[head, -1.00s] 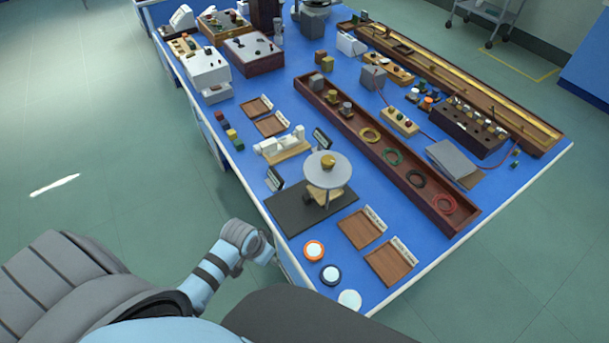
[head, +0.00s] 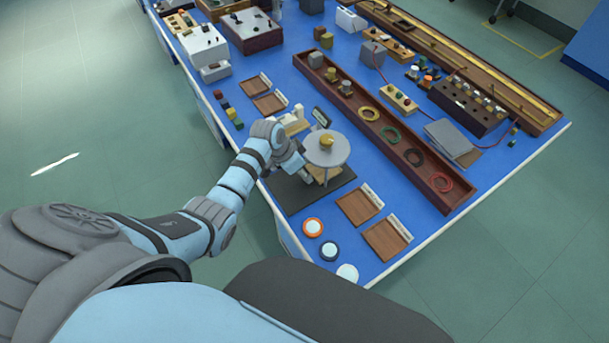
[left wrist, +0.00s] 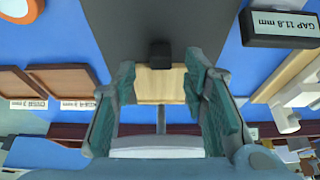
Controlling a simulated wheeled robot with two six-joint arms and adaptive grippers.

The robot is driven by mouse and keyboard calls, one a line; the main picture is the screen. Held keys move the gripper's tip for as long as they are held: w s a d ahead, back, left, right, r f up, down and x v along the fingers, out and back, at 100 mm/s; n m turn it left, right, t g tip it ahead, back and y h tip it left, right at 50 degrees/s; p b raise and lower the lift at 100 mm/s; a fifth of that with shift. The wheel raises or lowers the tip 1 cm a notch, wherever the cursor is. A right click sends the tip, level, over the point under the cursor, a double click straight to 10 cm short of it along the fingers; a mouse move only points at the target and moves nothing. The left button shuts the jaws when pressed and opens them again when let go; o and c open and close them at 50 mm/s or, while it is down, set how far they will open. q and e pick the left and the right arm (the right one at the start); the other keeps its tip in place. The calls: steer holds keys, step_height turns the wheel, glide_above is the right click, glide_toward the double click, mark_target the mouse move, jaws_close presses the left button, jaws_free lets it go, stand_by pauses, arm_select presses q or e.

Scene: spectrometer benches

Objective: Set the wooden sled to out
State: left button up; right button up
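The wooden sled (head: 322,176) is a pale block on a dark base plate (head: 291,197), partly hidden under a round grey disc (head: 327,149) with a brass piece (head: 326,140) on top. In the left wrist view the sled (left wrist: 160,86) shows between my fingers, with a small black block (left wrist: 160,54) at its edge. My left gripper (left wrist: 160,75) is open, one teal-padded finger on each side of the sled; I cannot tell whether they touch it. In the head view the left hand is at the disc's left, its fingertips hidden. My right gripper is not in view.
A white device on a wooden base (head: 297,120) stands behind the hand. Wooden trays (head: 359,205) and round buttons (head: 313,227) lie in front. A long brown trough (head: 385,137) runs along the right.

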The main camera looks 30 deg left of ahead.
mark_target(319, 170)
arm_select(q)
steer(key=x, duration=0.2)
steer(key=shift+w+f+b, duration=0.2)
steer(key=shift+f+b, duration=0.1)
steer(key=shift+b, duration=0.05)
steer(key=shift+s+r, duration=0.1)
steer(key=shift+c, duration=0.7)
jaws_close()
